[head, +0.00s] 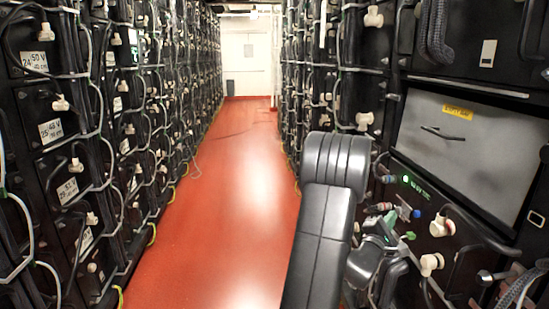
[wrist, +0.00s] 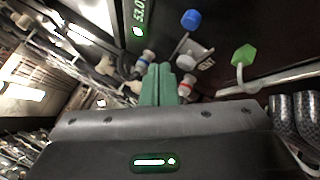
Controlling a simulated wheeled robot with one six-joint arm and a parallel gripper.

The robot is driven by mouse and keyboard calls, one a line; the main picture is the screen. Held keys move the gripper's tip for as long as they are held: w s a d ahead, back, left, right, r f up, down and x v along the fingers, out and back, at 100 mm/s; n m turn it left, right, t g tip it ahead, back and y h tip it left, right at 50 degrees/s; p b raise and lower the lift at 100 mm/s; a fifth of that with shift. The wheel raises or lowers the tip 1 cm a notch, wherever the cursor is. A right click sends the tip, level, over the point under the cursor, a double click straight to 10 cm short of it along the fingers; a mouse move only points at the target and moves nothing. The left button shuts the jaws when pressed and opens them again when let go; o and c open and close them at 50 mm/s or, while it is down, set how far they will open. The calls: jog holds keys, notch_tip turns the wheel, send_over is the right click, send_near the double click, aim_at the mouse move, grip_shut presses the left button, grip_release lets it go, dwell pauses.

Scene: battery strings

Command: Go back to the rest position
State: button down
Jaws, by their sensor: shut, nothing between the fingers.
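My gripper (wrist: 158,84) shows in the wrist view as two green fingers pressed together, with nothing between them. It points at the front panel of a battery cabinet. A white connector with a red ring (wrist: 186,86) is just right of the fingertips, and one with a blue ring (wrist: 146,60) is just left. I cannot tell whether the fingers touch either one. In the head view my black arm reaches up and bends down beside the right-hand rack (head: 465,150), and largely hides the gripper.
The panel has a lit green display (head: 417,188), a blue cap (wrist: 191,19) and a green cap (wrist: 243,56). Cables loop off the right rack. A cabled rack (head: 75,150) lines the left side.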

jog(key=shift+s+a, duration=0.2)
jog(key=shift+a, duration=2.15)
jog(key=d+b, duration=0.2)
jog(key=d, duration=0.4)
jog(key=shift+w+f, duration=0.2)
jog(key=shift+b, duration=0.6)
jog(key=p, duration=0.4)
jog(key=shift+r, duration=0.4)
